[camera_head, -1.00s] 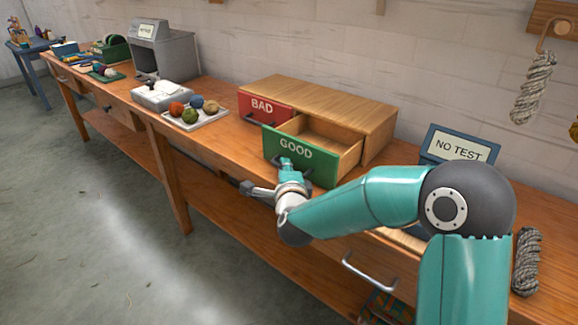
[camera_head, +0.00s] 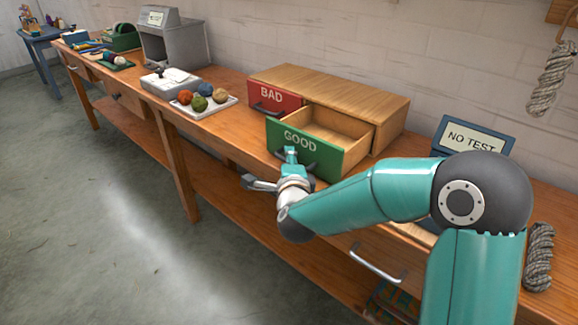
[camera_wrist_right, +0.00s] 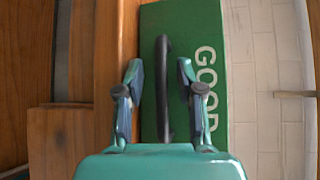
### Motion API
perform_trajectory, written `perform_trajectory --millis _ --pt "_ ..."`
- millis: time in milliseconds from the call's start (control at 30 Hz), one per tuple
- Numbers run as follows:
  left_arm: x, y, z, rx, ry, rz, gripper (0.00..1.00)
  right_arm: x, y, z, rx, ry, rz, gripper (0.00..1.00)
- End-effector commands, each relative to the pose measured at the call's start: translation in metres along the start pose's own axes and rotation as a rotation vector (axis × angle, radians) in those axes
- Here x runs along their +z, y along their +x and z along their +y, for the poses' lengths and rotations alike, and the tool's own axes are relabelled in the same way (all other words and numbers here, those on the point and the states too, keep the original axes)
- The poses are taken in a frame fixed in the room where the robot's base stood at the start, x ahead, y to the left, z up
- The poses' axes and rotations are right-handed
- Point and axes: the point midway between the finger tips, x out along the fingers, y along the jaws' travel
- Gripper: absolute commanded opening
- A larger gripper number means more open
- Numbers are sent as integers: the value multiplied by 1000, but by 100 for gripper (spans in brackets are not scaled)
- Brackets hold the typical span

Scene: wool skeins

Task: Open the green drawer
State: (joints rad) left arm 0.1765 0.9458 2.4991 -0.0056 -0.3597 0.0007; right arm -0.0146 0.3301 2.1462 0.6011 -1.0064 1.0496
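The green drawer (camera_head: 322,160), lettered GOOD, stands pulled out of the wooden drawer unit (camera_head: 345,92), and its empty inside shows. In the right wrist view the green front (camera_wrist_right: 211,25) carries a dark bar handle (camera_wrist_right: 163,75). My right gripper (camera_head: 271,167) is at the drawer's front. In the wrist view its two fingers (camera_wrist_right: 160,80) are spread, one on each side of the handle, with a gap to it on both sides. In the head view the arm partly hides the drawer front. My left gripper is not in view.
The red drawer (camera_head: 273,97), lettered BAD, is closed beside the green one. A white tray (camera_head: 207,113) with several wool balls lies left of it on the wooden bench. A NO TEST sign (camera_head: 474,138) stands at the right.

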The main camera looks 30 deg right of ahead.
Motion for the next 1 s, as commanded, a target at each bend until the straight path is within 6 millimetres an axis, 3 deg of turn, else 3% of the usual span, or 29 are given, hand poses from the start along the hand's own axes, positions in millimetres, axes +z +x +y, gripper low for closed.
perform_trajectory --millis 167,700,1000 --pt "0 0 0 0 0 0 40 0 -14 0 1 1 -1 37" --pt "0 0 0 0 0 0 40 0 -109 1 1 1 -2 37" --pt "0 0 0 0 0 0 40 -1 -120 2 2 0 2 37"
